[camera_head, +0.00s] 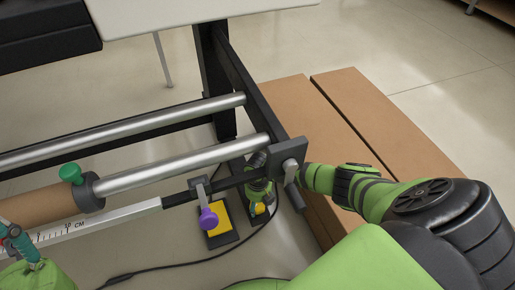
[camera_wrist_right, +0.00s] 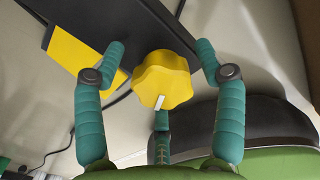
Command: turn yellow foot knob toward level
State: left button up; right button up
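The yellow foot knob (camera_wrist_right: 162,82) is lobed and has a white mark on its lower rim in the right wrist view. My right gripper (camera_wrist_right: 160,52) is open, with a teal finger on each side of the knob and a third below it. Gaps show between the side fingers and the knob; whether the third finger touches it, I cannot tell. In the head view the knob (camera_head: 258,208) is small and partly hidden beside the right gripper, below the frame corner. My left gripper (camera_head: 18,240) is at the lower left edge, partly cut off, its opening unclear.
A dark metal frame (camera_head: 243,75) with silver rollers (camera_head: 185,165) stands above the knob. A purple knob (camera_head: 208,218) hangs near a yellow patch (camera_head: 222,238). Brown boxes (camera_head: 350,105) stand behind my right arm. A dark cable (camera_head: 190,263) lies on the floor.

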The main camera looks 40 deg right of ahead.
jog(key=shift+s+a+r, duration=0.1)
jog(key=shift+a, duration=0.05)
notch_tip(320, 180, up, 12)
dwell(0.7)
